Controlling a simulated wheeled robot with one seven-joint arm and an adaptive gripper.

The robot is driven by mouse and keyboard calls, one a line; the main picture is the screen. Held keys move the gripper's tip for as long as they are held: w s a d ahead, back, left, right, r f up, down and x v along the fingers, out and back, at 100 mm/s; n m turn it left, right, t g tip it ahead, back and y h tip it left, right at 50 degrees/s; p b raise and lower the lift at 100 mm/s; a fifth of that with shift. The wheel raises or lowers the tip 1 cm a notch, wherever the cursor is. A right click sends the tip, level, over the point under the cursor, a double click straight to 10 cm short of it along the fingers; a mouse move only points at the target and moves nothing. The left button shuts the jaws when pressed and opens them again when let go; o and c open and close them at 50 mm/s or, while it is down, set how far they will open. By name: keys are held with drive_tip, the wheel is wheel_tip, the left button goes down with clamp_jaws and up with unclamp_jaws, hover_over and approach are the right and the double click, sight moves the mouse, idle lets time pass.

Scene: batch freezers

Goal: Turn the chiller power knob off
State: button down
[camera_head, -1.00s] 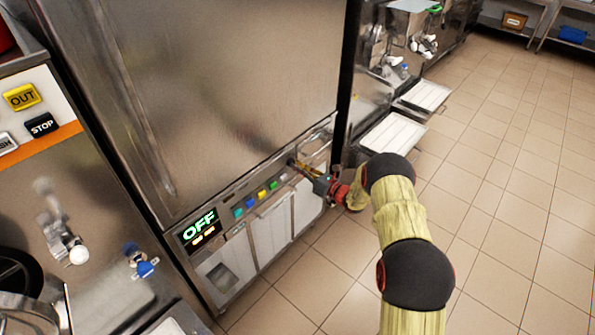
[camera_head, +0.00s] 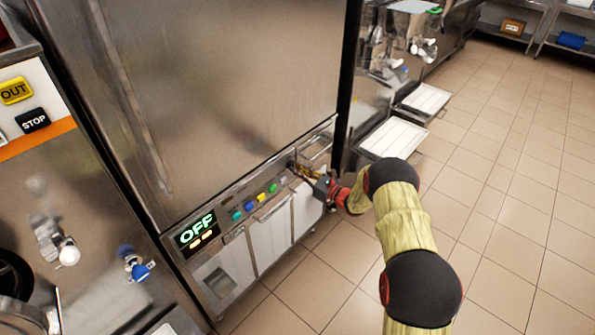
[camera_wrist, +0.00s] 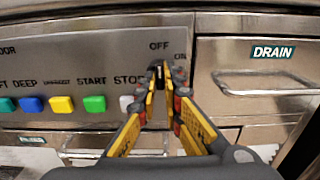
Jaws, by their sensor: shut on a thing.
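The chiller's control panel (camera_wrist: 75,62) runs along the lower front of the steel cabinet (camera_head: 220,90). The power knob (camera_wrist: 159,72) is a small dark piece under the OFF and ON labels in the wrist view, mostly hidden between my fingertips. My gripper (camera_wrist: 165,78) is shut on the knob, its yellow and black fingers reaching up to the panel. In the head view my gripper (camera_head: 298,168) is at the right end of the panel.
Coloured buttons (camera_wrist: 62,104) sit left of my fingers. A DRAIN drawer (camera_wrist: 262,80) with a handle is to the right. Pulled-out white trays (camera_head: 392,138) stand right of the cabinet. The tiled floor (camera_head: 510,200) at right is clear.

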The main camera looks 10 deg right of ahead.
drive_tip(key=shift+w+r, duration=0.1)
drive_tip(key=shift+r, duration=0.3)
drive_tip(key=c, duration=2.2)
unclamp_jaws()
drive_tip(key=shift+a, duration=0.1)
drive_tip(key=shift+o, duration=1.4)
drive_tip(key=shift+f, duration=0.25)
drive_tip(key=v, duration=1.2)
